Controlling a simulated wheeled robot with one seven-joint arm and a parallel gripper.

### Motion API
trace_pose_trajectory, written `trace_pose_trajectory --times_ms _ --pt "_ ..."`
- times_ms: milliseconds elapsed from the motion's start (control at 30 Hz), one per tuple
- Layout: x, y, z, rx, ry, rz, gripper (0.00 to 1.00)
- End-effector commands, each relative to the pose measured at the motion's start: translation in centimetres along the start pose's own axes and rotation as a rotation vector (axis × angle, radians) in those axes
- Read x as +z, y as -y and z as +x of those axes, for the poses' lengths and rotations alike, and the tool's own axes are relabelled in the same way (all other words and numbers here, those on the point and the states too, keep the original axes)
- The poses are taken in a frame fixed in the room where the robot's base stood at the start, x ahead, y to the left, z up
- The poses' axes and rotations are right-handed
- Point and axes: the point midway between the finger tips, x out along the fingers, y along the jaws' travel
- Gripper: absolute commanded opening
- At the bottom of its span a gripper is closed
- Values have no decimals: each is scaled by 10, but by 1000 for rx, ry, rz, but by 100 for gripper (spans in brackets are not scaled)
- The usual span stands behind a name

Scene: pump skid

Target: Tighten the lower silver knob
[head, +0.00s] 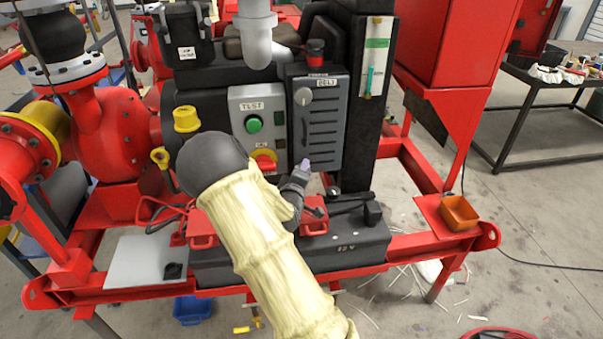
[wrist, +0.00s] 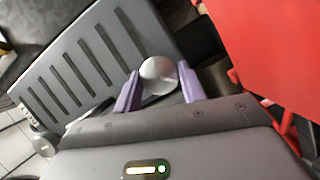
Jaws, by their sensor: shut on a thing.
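The lower silver knob (wrist: 158,75) is a round, shiny knob at the end of the grey slotted panel (wrist: 92,62). In the wrist view it sits between the two purple fingertips of my gripper (wrist: 160,86), which is shut on it. In the head view my gripper (head: 303,166) is at the bottom of the same grey panel (head: 318,125), and the lower knob is hidden behind it. The upper silver knob (head: 303,96) is near the panel's top; it also shows at lower left in the wrist view (wrist: 45,144).
Left of the panel is a grey TEST box (head: 257,104) with a green button (head: 253,124) and a red-and-yellow knob (head: 264,160). A battery (head: 330,247) lies below my gripper.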

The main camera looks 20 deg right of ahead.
Motion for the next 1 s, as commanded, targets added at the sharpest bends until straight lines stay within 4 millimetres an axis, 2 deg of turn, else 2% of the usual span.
trace_pose_trajectory --times_ms 233,267,367,767,867,1000 --pt "0 1 0 -3 1 0 18" --pt "0 1 0 -3 1 0 42" --pt "0 1 0 -3 1 0 62" --pt "0 1 -5 -2 0 1 62" --pt "0 1 -15 -3 1 1 62" --pt "-1 1 -39 -4 -1 1 62"
